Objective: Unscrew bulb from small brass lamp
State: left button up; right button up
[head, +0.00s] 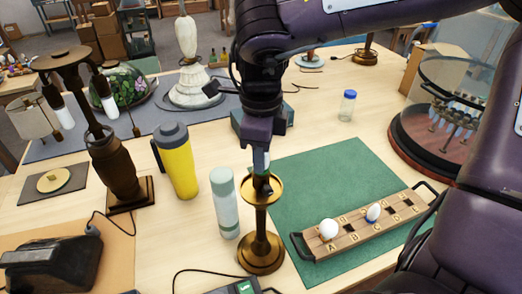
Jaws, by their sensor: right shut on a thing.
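The small brass lamp (261,222) stands upright in the middle front, with a round base, a slim stem and a wide dish at its top. My right gripper (261,178) points straight down over the dish and is shut on the bulb at the lamp's top. The fingers hide nearly all of the bulb, so I cannot tell how it sits in the socket. My left gripper is not in view.
A pale bottle (226,203) and a yellow flask (178,165) stand close left of the lamp. A glass dome (455,95) stands at the right.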

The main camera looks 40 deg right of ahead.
jog(key=shift+r+n+p, duration=0.3)
jog(key=shift+n+p, duration=0.2)
jog(key=shift+n, duration=0.3)
jog(key=shift+n+p, duration=0.35)
jog(key=shift+n, duration=0.45)
jog(key=n, duration=0.3)
jog(key=shift+f+p, duration=0.15)
jog(key=shift+p, duration=0.15)
jog(key=shift+f+n, duration=0.1)
jog(key=shift+n, duration=0.5)
